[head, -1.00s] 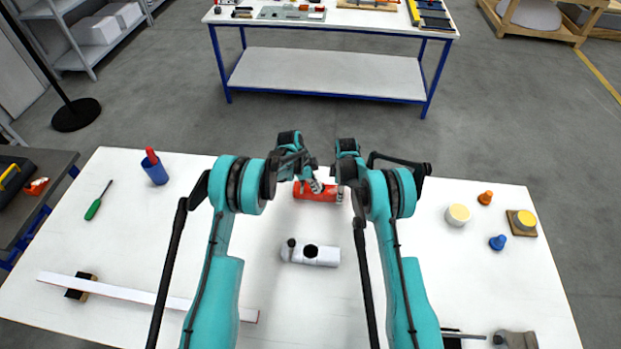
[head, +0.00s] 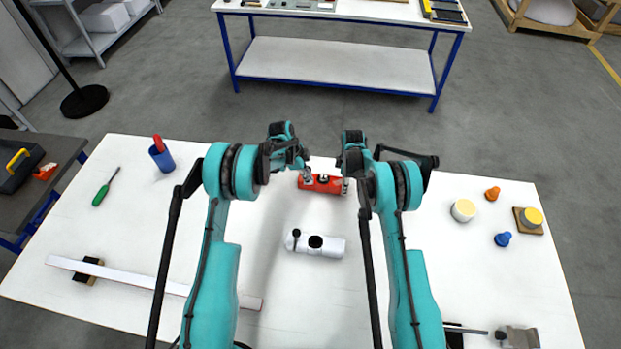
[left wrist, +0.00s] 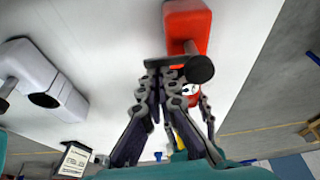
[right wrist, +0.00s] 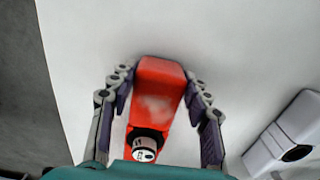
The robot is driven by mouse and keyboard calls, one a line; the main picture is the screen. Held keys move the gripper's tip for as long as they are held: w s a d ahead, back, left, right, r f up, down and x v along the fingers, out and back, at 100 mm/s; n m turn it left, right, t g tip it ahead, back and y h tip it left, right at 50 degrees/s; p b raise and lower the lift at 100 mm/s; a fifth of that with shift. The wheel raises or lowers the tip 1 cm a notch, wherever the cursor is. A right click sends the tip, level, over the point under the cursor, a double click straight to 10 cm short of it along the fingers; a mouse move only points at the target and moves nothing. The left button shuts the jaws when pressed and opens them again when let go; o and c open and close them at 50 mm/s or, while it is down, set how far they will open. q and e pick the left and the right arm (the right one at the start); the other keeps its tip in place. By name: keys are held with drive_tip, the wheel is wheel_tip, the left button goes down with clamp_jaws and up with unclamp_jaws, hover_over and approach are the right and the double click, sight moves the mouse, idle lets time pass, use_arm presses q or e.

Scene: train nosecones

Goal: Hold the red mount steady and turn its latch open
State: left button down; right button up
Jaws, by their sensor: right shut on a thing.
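The red mount (head: 328,186) lies on the white table, with a round dark opening in its top. My right gripper (right wrist: 157,78) is shut on it, one finger along each side in the right wrist view. That view also shows the red body (right wrist: 160,95) and a dark round part with a white face (right wrist: 145,148). My left gripper (left wrist: 161,75) has its fingers together at the mount's left part. The latch's dark round knob (left wrist: 199,69) is right beside its fingertips. The fingers partly hide the latch, and I cannot tell its exact angle.
A white mount (head: 325,246) with its own black knob lies nearer me. Small orange, blue and yellow parts stand at right.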

use_arm(q)
drive_tip(key=shift+w+a, duration=0.1)
drive_tip(key=shift+a, duration=0.05)
use_arm(e)
drive_tip(key=shift+d, duration=0.4)
drive_tip(key=shift+a, duration=0.1)
use_arm(q)
drive_tip(key=d+r, duration=0.1)
drive_tip(key=d, duration=0.4)
drive_tip(key=v, duration=0.9)
use_arm(e)
drive_tip(key=shift+a, duration=0.1)
drive_tip(key=o, duration=1.4)
drive_tip(key=shift+r, duration=0.1)
